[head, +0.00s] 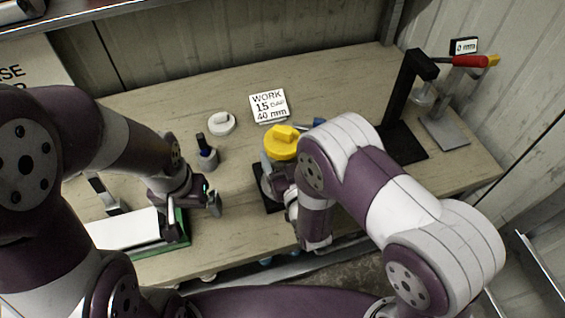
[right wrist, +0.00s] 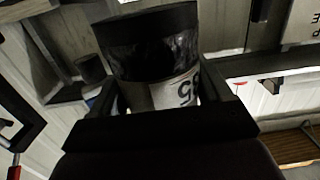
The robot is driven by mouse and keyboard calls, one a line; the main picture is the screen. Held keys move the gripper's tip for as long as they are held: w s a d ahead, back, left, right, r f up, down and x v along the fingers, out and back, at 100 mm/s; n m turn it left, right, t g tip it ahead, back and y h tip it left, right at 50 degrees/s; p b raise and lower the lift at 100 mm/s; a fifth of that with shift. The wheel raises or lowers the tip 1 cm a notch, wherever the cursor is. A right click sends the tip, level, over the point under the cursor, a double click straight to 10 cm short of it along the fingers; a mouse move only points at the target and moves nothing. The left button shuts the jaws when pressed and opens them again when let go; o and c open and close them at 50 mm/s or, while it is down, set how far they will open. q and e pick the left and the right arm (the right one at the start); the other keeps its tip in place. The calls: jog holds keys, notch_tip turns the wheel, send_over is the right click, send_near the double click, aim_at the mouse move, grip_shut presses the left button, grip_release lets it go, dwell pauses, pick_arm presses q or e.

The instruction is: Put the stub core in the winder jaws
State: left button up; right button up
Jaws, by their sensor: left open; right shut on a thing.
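My right gripper (head: 275,185) is at the table's front middle, partly hidden by its own arm. In the right wrist view it is shut on a cylinder (right wrist: 155,50) with a dark, glossy band and a white printed label, which looks like the stub core. Beside this gripper a yellow-topped fixture (head: 282,142) stands by a black base plate (head: 259,186). I cannot tell whether this is the winder, and no jaws show clearly. My left gripper (head: 213,203) is open and empty, low over the front left of the table.
A small grey cup (head: 207,158), a white round piece (head: 221,123) and a work card (head: 269,106) stand behind.

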aim_at(282, 166)
notch_tip(282, 166, down, 3)
jog(key=shift+r, duration=0.15)
jog(key=shift+w+f, duration=0.1)
jog(key=shift+f, duration=0.3)
jog(key=o, duration=1.7)
jog(key=shift+c, duration=0.2)
jog(key=shift+r, duration=0.1)
